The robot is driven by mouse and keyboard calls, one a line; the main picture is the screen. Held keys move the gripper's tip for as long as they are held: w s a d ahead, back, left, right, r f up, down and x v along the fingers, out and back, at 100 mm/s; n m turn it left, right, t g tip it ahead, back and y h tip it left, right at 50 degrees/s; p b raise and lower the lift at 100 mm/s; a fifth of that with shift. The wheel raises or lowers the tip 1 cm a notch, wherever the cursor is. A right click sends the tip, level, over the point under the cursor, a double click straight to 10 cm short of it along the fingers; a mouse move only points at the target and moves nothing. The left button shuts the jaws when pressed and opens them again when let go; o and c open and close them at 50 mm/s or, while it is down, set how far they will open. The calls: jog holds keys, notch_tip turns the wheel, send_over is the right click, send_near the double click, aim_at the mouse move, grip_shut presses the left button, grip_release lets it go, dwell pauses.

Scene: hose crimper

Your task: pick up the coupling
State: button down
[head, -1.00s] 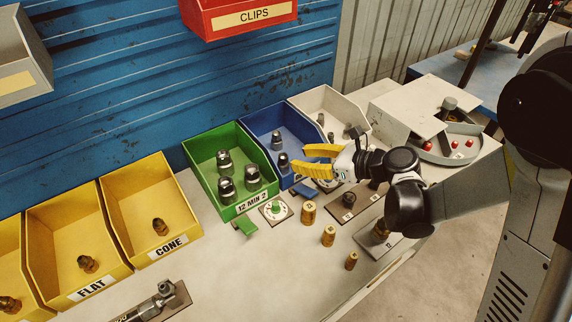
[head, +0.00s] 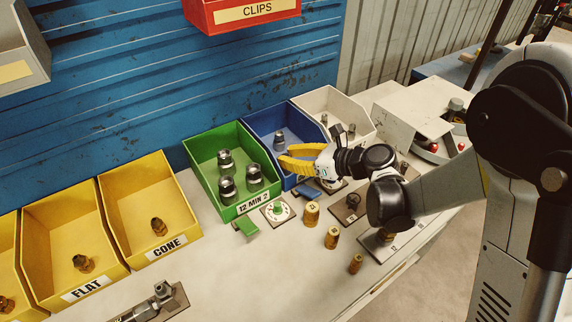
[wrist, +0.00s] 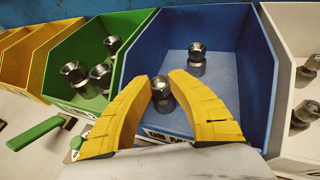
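My gripper (head: 282,157) has its yellow fingers at the front of the blue bin (head: 258,139). In the wrist view the fingertips (wrist: 161,83) converge on both sides of a dark metal coupling (wrist: 160,98), close against it; the gripper looks shut on it.
The green bin (head: 208,184), with several fittings, adjoins on the left. The white bin (head: 355,108), with small fittings, adjoins on the right. Brass pieces (head: 311,213) stand on the bench in front. A red CLIPS bin (head: 241,14) hangs above.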

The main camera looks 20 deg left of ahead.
dwell(0.3)
notch_tip(320, 180, up, 5)
jog(key=p, duration=0.2)
jog(key=shift+f+p, duration=0.1)
jog(key=shift+p, duration=0.25)
jog(key=d+r+p, duration=0.3)
jog(key=d+r, duration=0.3)
jog(key=d, duration=0.5)
jog(key=shift+w+d, duration=0.25)
jog(key=shift+w, duration=0.05)
